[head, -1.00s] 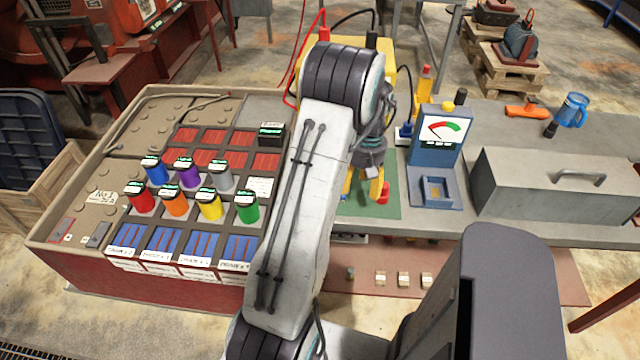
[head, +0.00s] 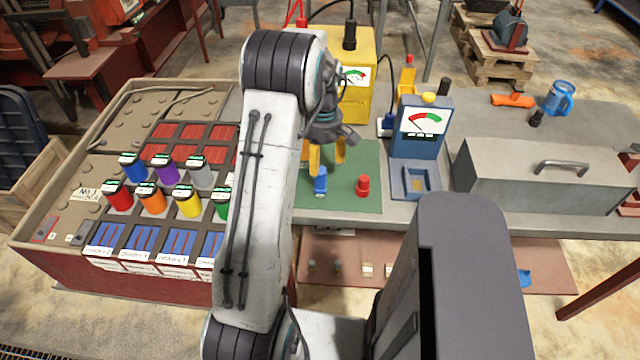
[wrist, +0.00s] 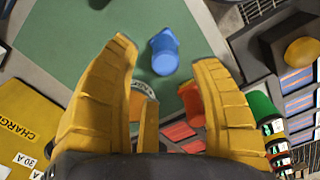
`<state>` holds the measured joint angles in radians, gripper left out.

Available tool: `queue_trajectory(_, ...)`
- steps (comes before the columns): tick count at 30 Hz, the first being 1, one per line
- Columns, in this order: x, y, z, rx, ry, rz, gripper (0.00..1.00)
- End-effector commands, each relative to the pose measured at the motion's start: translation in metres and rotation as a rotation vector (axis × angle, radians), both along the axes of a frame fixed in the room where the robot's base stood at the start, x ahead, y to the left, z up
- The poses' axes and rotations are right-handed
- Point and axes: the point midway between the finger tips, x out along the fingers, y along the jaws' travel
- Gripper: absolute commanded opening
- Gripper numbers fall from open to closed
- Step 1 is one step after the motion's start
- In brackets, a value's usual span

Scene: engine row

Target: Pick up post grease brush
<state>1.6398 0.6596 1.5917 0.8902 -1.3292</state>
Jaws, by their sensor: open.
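My gripper (head: 327,160) has yellow fingers, spread apart and empty, above the green mat on the bench. Below and near it a small blue object (head: 320,182) stands on the mat, with a small red object (head: 363,185) to its right. In the wrist view the blue object (wrist: 163,52) lies just beyond the fingertips. An orange-red piece (wrist: 192,103) and a pale labelled piece (wrist: 143,103) show between the fingers, partly hidden. I cannot tell for certain which piece is the post grease brush.
A large battery case (head: 120,90) with coloured caps stands left. A yellow charger (head: 355,100) stands behind my gripper. A blue meter (head: 420,135) and a grey toolbox (head: 545,180) stand right. Several small items lie on the lower shelf (head: 450,255).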

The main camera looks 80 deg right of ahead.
Motion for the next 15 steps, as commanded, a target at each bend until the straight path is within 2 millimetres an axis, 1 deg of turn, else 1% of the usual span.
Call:
queue_trajectory(5, 0.000, 0.000, -0.005, 0.001, 0.000, 0.063, 0.58)
queue_trajectory(15, 0.002, 0.003, -0.030, 0.004, 0.000, 0.069, 0.58)
